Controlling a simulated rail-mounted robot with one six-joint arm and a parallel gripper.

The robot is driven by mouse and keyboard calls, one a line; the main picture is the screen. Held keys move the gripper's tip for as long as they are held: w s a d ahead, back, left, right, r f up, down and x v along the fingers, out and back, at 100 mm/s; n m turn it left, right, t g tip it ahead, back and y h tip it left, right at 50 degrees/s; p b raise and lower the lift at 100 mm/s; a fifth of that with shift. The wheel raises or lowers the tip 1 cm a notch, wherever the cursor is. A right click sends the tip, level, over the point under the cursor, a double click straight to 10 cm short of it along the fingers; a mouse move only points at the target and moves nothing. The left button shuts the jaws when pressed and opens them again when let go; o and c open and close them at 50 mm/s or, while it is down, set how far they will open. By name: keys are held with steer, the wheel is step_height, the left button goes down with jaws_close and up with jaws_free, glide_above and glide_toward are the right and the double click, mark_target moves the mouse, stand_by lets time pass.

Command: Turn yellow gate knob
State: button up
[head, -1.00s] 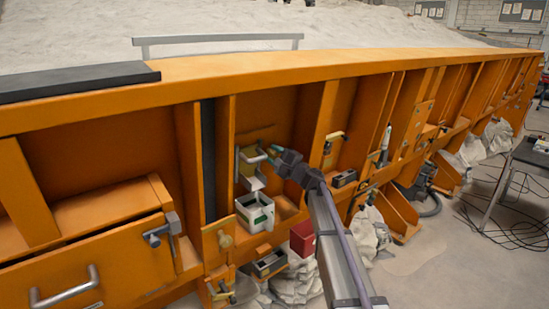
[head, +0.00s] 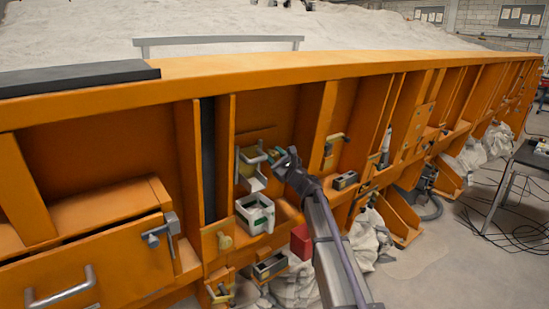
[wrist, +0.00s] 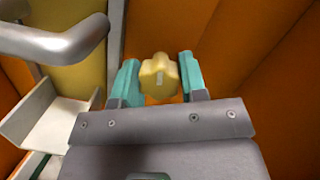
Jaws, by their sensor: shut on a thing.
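The yellow gate knob (wrist: 159,77) is a small lobed knob with a pale mark on its face, in the middle of the wrist view. My gripper (wrist: 159,80) has its two teal fingers on either side of it and is shut on it. In the head view my gripper (head: 273,156) reaches into an orange bay, beside the yellow gate plate (head: 249,154) and a grey bar handle. The knob itself is hidden or too small to make out there.
The grey bar handle (wrist: 62,42) stands close to the left of my fingers in the wrist view. A white and green box (head: 255,213) sits below the gate. Orange ribs wall the bay on both sides. A red box (head: 301,241) is lower down, near my arm.

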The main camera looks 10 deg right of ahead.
stand_by(0.5)
steer(key=o, duration=0.9)
steer(key=shift+o, duration=0.2)
steer(key=b+v, duration=0.3)
steer(key=v, duration=0.8)
steer(key=shift+b, duration=0.3)
